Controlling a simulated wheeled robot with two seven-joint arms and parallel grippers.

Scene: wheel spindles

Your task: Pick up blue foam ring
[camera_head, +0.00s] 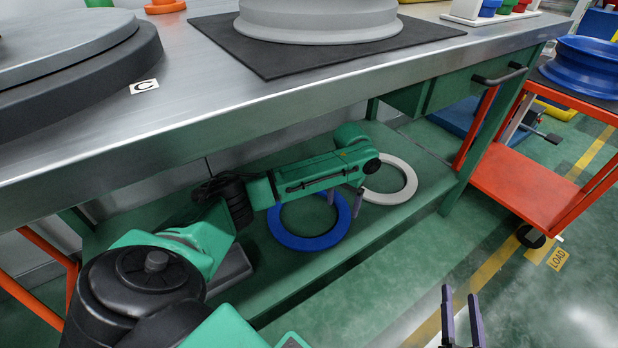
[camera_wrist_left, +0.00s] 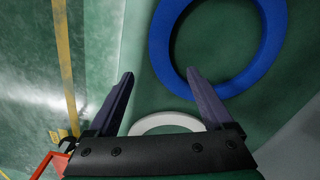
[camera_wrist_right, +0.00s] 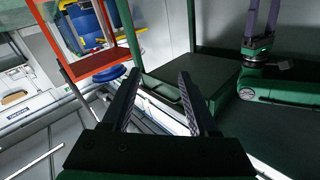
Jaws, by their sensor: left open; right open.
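The blue foam ring (camera_head: 300,242) lies flat on the green lower shelf under the workbench. My left gripper (camera_head: 345,201) reaches in over its right side, fingers apart and pointing down, and its arm covers the ring's far part. In the left wrist view the blue foam ring (camera_wrist_left: 161,62) is beyond the fingertips (camera_wrist_left: 160,76); its band runs between them and behind one finger. Nothing is between the fingers; I cannot tell how high they are above the ring. My right gripper (camera_head: 461,305) is open and empty over the floor, right of the shelf; it also shows in its own wrist view (camera_wrist_right: 156,78).
A white ring (camera_head: 409,181) lies on the shelf (camera_head: 380,232) right of the blue one. The steel benchtop (camera_head: 205,95) overhangs my left arm. A bench leg (camera_head: 490,130) and a red cart (camera_head: 525,190) stand to the right. The floor in front is clear.

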